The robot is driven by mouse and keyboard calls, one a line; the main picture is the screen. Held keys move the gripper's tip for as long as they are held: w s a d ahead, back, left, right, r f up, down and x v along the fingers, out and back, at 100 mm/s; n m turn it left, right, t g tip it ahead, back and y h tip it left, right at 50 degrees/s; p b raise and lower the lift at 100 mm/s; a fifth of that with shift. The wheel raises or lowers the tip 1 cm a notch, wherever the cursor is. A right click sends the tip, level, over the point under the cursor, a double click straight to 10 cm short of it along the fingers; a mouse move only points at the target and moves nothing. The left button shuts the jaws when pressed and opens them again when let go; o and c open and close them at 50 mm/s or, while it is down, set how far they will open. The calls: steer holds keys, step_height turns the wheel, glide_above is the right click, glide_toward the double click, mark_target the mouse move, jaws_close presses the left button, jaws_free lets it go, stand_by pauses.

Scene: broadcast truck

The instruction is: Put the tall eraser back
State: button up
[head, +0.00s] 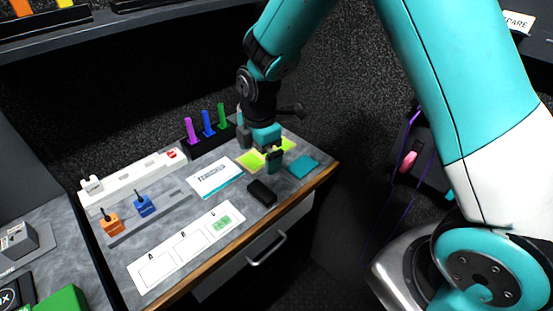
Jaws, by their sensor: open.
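My gripper (274,163) hangs over the back right of the grey desk, pointing down beside a yellow-green pad (250,161). It is open, and I see nothing held in it. No thing here is clearly the tall eraser. A small dark block (262,193) lies on the desk in front of my gripper, apart from it, and may be an eraser. A black rack (194,150) holds upright purple (192,129), blue (207,122) and green (221,115) sticks. My arm and gripper hide the area right of the rack.
A teal pad (303,167) lies near the right edge. A white card (215,177) lies mid-desk. A lettered white board (160,268) lies along the front. Orange (111,223) and blue (142,206) blocks stand on a grey rail (174,207). A drawer handle (267,249) juts out below.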

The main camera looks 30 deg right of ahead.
steer(key=s+a+r+m+y, duration=0.2)
steer(key=s+r+m, duration=0.4)
steer(key=s+r, duration=0.3)
steer(key=s+a+r+m+y, duration=0.1)
steer(key=s+r+m, duration=0.6)
steer(key=s, duration=0.7)
step_height(320, 180, up, 2)
steer(key=shift+s+a+r+y, duration=0.1)
steer(key=shift+s+a+y, duration=0.3)
steer(key=shift+a, duration=0.05)
